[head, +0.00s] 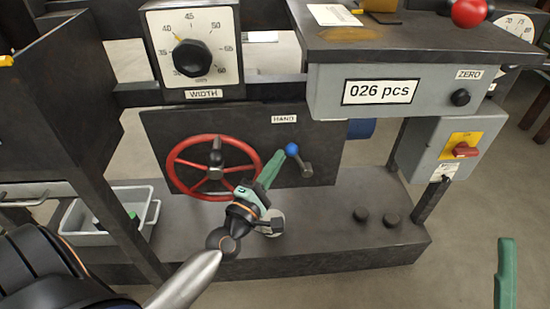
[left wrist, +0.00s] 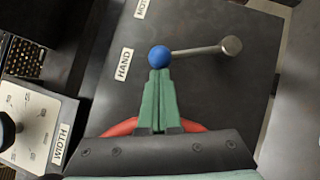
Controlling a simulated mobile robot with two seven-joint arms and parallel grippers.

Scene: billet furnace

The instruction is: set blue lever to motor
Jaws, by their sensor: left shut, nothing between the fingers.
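The blue lever has a blue ball knob (head: 292,150) on a short metal arm from a pivot on the dark panel. In the head view its knob points up and left, toward the HAND label (head: 284,119). In the left wrist view the knob (left wrist: 158,56) is near the HAND label (left wrist: 124,64), and a partly cut label reading MOT (left wrist: 141,8) is at the top edge. My left gripper (head: 281,154) is shut and empty, its green tips right at the knob; contact is unclear. One green finger of my right gripper (head: 506,272) shows at lower right.
A red handwheel (head: 172,165) is on the same panel, left of my left gripper. A WIDTH dial (head: 192,58) is above it. A counter box (head: 335,92) overhangs at upper right. A red switch (head: 464,152) and a grey bin (head: 75,222) stand farther out.

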